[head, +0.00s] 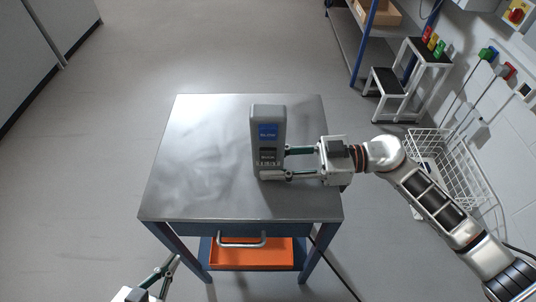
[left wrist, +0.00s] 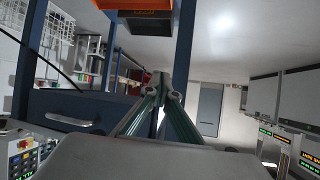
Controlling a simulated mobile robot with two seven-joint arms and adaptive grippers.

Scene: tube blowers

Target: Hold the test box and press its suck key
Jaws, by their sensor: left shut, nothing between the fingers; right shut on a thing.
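The grey test box (head: 267,112) stands upright on the metal table, right of its middle. Its face bears a blue label or screen (head: 268,132) and a dark key area below; I cannot read which key is the suck key. My right gripper (head: 275,163) is shut on the box, its fingers reaching it from the right. My left gripper (head: 172,261) is low at the bottom left, in front of the table's front edge and apart from the box. It is shut and empty; its closed fingers (left wrist: 165,82) also show in the left wrist view.
The metal table top (head: 190,150) is clear left of the box. A drawer handle (head: 242,241) sticks out at its front, above an orange tray (head: 260,252) on the lower shelf. A wire basket (head: 450,160) and a step stool (head: 395,85) stand at the right.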

